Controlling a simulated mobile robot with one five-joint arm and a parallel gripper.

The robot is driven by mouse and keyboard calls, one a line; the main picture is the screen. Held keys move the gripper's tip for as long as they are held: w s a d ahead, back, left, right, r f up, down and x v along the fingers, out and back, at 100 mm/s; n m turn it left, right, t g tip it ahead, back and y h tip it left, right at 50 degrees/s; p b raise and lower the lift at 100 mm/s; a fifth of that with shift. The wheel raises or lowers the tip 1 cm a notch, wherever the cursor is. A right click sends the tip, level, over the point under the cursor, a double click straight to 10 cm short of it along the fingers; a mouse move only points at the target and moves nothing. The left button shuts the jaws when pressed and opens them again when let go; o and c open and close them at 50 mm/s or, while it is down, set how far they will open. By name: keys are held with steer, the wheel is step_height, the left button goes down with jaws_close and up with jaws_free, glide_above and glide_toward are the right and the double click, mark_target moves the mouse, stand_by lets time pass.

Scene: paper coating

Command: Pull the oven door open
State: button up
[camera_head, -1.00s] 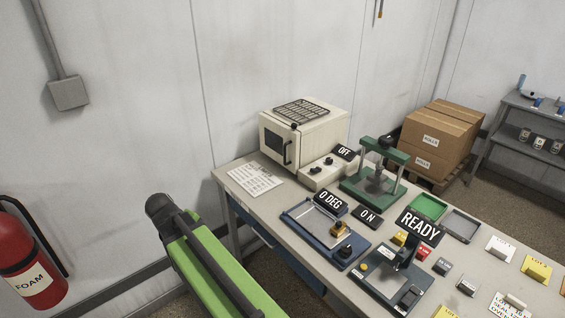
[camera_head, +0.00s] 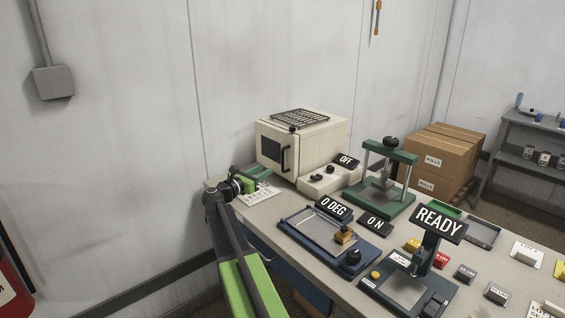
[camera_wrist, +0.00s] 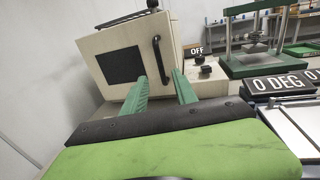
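The cream oven (camera_head: 318,145) stands at the back left end of the bench, its door (camera_head: 269,146) shut. The door has a dark window and a black vertical handle (camera_head: 285,158) near its right edge. In the wrist view the handle (camera_wrist: 160,58) is just ahead, above and between the finger tips. My gripper (camera_head: 263,173) is in front of the oven door, over the white sheet. Its two green fingers (camera_wrist: 160,80) are apart with nothing visible between them. It does not appear to touch the handle.
The oven's control box (camera_head: 328,178) with an OFF sign (camera_head: 347,160) sits right of the door. A green press (camera_head: 382,180) and a blue tray device (camera_head: 333,235) stand farther right. A white printed sheet (camera_head: 258,195) lies below my gripper. A wall is behind.

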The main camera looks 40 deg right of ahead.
steer(key=w+d, duration=0.1)
steer(key=d, duration=1)
steer(key=shift+w+d, duration=0.15)
steer(key=shift+w, duration=0.05)
jaws_close()
steer(key=shift+f, duration=0.1)
stand_by(0.6)
